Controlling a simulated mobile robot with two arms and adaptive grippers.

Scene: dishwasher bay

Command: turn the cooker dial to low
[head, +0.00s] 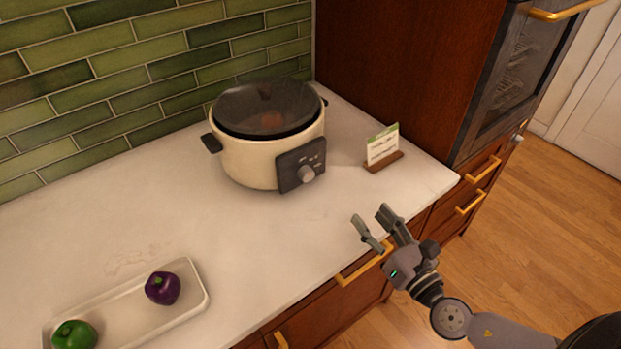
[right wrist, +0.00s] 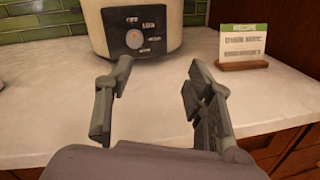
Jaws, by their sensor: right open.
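The cream slow cooker (head: 248,155) with a dark glass lid stands on the white counter near the back wall. Its black control panel (head: 301,166) faces front right and carries a round grey dial (head: 306,174). My right gripper (head: 372,225) is open and empty at the counter's front edge, well short of the cooker and apart from the dial. My left gripper is not in view.
A small card in a wooden stand (head: 383,160) stands right of the cooker. A white tray (head: 205,293) with a purple vegetable (head: 162,288) and a green pepper (head: 74,336) lies at lower left. A tall wooden cabinet (head: 395,70) closes the right side. The counter (head: 240,225) before the cooker is clear.

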